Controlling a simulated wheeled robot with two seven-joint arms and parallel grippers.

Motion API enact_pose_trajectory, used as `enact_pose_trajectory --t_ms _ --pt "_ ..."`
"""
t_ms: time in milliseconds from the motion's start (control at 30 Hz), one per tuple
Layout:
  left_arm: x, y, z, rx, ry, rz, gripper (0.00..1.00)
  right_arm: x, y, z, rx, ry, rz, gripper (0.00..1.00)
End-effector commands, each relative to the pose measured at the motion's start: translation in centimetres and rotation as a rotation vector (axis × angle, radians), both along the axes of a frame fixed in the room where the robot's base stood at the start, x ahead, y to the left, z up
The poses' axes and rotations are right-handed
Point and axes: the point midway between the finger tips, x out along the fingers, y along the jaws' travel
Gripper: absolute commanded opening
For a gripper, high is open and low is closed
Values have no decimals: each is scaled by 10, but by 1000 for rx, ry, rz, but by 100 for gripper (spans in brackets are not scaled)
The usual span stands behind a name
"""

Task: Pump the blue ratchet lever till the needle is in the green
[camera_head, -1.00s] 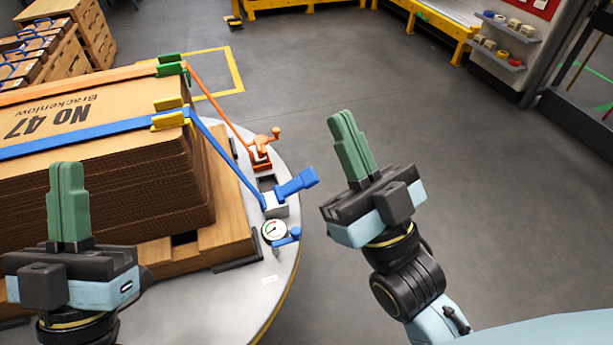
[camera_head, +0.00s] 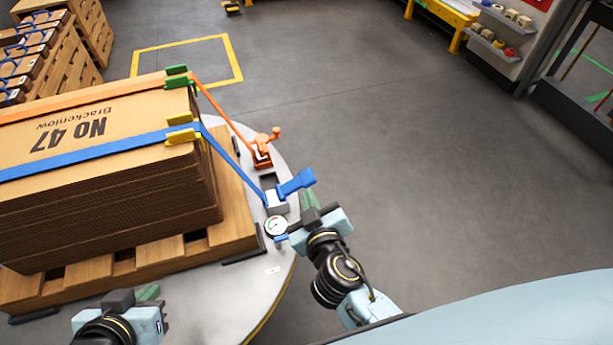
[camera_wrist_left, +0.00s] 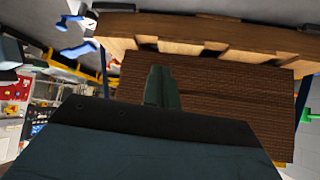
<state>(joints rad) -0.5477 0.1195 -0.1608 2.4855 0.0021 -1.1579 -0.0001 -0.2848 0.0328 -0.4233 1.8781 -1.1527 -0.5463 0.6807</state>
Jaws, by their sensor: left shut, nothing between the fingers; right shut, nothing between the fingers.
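The blue ratchet lever (camera_head: 296,183) sticks up and to the right from its pale ratchet body (camera_head: 276,203) on the round table's right edge. The blue strap (camera_head: 222,143) runs from it up to the carton stack. The round gauge (camera_head: 276,227) sits just below the ratchet; its needle is too small to read surely. My right gripper (camera_head: 309,205) is shut and empty, just below and right of the lever; I cannot tell whether they touch. My left gripper (camera_head: 148,293) is shut and empty, low at the left by the pallet's front. The lever also shows in the left wrist view (camera_wrist_left: 76,50).
The strapped carton stack (camera_head: 110,210) stands on a wooden pallet (camera_head: 60,287) on the grey round table (camera_head: 225,290). An orange ratchet (camera_head: 263,152) sits behind the blue one. Open floor lies to the right.

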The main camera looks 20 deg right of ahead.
Motion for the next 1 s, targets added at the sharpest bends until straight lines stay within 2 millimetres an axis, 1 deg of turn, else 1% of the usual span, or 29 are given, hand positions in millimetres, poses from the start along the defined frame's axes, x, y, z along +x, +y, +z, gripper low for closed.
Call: enact_pose_trajectory --t_ms 267,367,467,600,667,900,933,1000 --pt "1 -1 0 -2 -9 -1 0 2 0 0 1 -1 1 0" --pt "4 -2 3 -8 -31 -3 0 10 0 -2 0 -2 2 0" --pt "12 -6 8 -21 -83 -8 0 24 -1 -5 0 -4 3 0" --pt "26 -13 23 -51 -202 -19 0 51 -3 -12 -2 -4 2 0" --pt "33 -17 31 -66 -261 -24 0 61 -4 -15 -2 -3 3 0" --pt "52 -30 66 -130 -494 -43 0 99 -7 -23 0 -4 2 0" --pt "53 -31 70 -138 -523 -45 0 101 -7 -25 0 -2 2 0" --pt "57 -34 82 -156 -591 -49 0 98 -10 -31 0 0 2 0"
